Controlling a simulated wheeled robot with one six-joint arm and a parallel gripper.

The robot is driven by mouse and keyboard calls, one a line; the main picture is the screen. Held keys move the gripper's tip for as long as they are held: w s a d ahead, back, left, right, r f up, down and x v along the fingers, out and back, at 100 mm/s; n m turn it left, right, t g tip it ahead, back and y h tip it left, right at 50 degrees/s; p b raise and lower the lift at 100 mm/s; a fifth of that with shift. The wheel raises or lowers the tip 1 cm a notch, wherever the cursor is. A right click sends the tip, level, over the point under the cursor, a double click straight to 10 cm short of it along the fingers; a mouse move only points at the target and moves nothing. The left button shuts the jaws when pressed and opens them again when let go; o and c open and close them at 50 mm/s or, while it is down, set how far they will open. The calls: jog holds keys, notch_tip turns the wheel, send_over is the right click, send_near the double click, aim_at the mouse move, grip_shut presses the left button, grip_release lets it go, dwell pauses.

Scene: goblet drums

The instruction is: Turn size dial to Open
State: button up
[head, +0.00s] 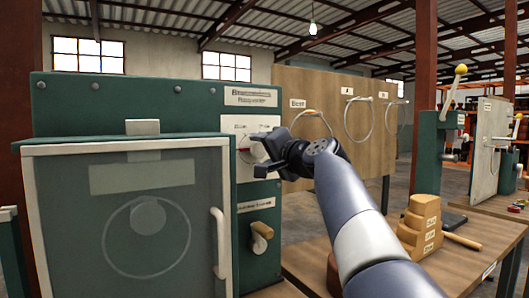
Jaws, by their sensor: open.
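The green machine (120,104) stands at the left with a pale dial plate (240,125) on its right part. A small red mark (243,148) shows on the plate, beside my gripper. My gripper (262,156) is in front of the lower part of this plate, its jaws open and facing left. The dial itself is mostly hidden behind the gripper, so I cannot tell its setting or whether the jaws touch it. The plate's lettering is too small to read.
Below the dial plate is a wooden-handled lever (260,236). A clear-windowed door (130,225) with a white handle (219,243) covers the machine's left front. A wooden board with hanging rings (361,119) stands behind. Stepped wooden blocks (420,226) sit on the workbench at right.

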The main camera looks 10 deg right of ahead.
jog(key=b+v, duration=0.1)
jog(key=v, duration=0.9)
jog(key=shift+s, duration=0.3)
jog(key=shift+w, duration=0.1)
jog(key=p+x, duration=0.1)
jog(key=x, duration=0.9)
jog(key=shift+w, duration=0.35)
jog(key=shift+s, duration=0.1)
